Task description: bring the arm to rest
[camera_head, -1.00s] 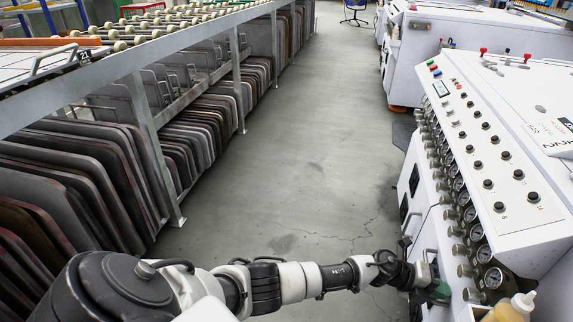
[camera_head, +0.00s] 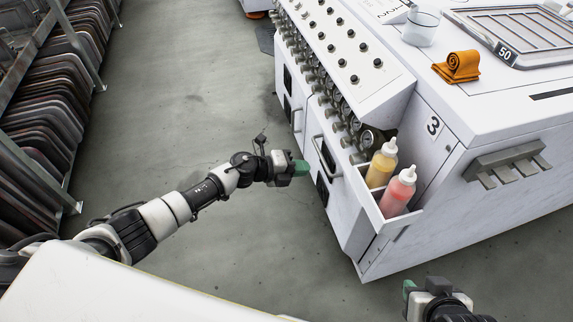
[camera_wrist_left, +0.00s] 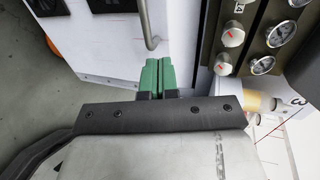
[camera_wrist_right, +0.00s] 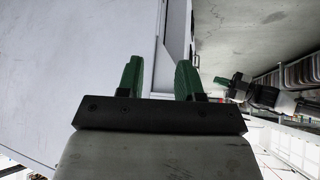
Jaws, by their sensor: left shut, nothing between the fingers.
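My left arm reaches in from the left in the head view. Its green-tipped gripper (camera_head: 301,168) is just in front of the white machine's front panel, near a door handle (camera_head: 327,150). In the left wrist view the two green fingers (camera_wrist_left: 157,76) are pressed together with nothing between them, and a metal handle (camera_wrist_left: 148,25) shows just beyond. My right gripper (camera_head: 409,290) is at the bottom edge of the head view, beside the machine's end. In the right wrist view its green fingers (camera_wrist_right: 158,78) stand apart and empty.
The white machine (camera_head: 400,130) carries knobs and gauges. A side bin (camera_head: 377,205) holds a yellow bottle (camera_head: 381,163) and a red bottle (camera_head: 398,192). Racked panels (camera_head: 45,110) stand left; the floor between is clear.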

